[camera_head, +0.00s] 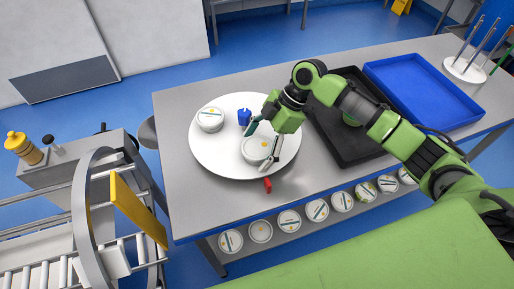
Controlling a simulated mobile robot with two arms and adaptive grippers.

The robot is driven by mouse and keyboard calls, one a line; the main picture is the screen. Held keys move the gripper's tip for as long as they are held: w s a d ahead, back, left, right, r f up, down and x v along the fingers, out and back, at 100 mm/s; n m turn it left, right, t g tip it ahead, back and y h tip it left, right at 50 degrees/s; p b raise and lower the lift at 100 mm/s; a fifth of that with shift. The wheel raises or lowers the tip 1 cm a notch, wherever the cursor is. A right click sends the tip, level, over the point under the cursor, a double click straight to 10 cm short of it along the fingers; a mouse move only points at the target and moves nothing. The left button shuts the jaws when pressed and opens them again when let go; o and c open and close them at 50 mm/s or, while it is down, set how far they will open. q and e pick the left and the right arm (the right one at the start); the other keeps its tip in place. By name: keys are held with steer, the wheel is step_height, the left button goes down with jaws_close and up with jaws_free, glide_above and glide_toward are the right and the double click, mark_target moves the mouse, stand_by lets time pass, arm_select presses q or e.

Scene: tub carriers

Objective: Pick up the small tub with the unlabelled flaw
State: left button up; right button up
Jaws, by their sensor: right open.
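My right gripper (264,143) is open above the white round plate (223,166) on the table. Its fingers are spread over a small white tub (254,150), which stands near the plate's middle and is partly hidden by them. An orange dot shows on that tub's lid. I cannot tell whether the fingers touch it. A second white tub (209,120) with a dark stripe and an orange dot stands at the plate's upper left. Any flaw is too small to make out on either tub. My left gripper is not in view.
A blue block (244,117) is on the plate; a red piece (267,185) is by its front edge. A black tray (345,150) and a blue tray (424,92) lie to the right. Several tubs (289,220) line the lower shelf. A conveyor (60,273) stands at left.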

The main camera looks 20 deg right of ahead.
steer(key=c, duration=1.4)
steer(key=shift+o, duration=0.2)
